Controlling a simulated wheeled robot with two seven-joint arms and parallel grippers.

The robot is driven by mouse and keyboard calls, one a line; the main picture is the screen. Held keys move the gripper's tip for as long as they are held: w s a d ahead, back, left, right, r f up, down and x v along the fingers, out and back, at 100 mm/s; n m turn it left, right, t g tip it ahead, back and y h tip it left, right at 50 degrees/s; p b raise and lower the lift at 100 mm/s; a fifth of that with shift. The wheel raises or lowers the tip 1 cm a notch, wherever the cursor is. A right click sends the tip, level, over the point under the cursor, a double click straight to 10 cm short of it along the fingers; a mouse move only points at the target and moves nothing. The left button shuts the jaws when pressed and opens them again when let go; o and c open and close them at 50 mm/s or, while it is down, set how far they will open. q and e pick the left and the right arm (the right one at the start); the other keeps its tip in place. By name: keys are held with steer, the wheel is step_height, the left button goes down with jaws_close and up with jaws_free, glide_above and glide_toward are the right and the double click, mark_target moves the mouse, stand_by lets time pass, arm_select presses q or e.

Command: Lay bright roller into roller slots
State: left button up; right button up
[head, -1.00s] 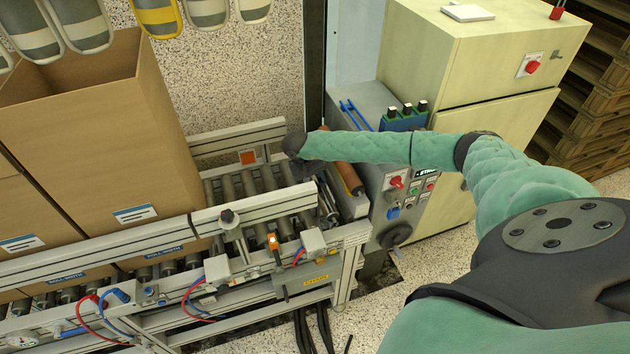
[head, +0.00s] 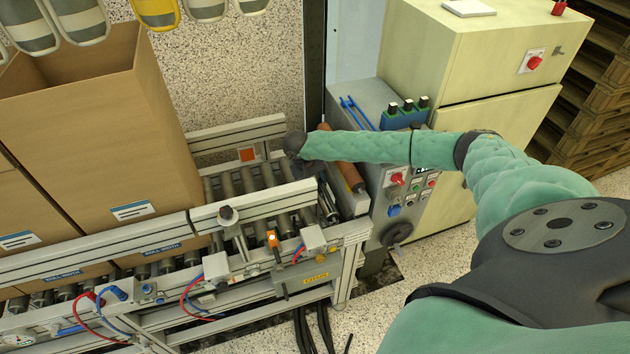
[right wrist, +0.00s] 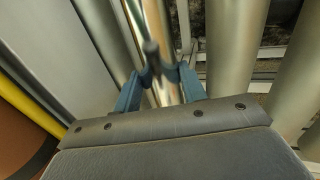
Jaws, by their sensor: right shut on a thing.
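The bright roller (right wrist: 158,25) is a shiny metal cylinder in the right wrist view, running away from between the blue fingers. My right gripper (right wrist: 153,78) is shut on it. In the head view my right gripper points down at the conveyor's right end, mostly hidden by its own arm, and a bit of the bright roller (head: 329,210) shows below it. Duller grey rollers (right wrist: 235,45) lie to its right in the wrist view, with a gap showing the floor. The roller slots are too small and hidden to make out. My left gripper is out of view.
The conveyor frame (head: 250,208) runs along the left with tall cardboard boxes (head: 115,130) on it. An orange-brown roller (head: 350,176) lies at its right end. A control box (head: 385,155) and cream cabinet (head: 470,60) stand close on the right.

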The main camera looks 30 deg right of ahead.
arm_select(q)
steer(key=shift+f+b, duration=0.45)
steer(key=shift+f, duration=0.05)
arm_select(e)
steer(key=shift+f, duration=0.45)
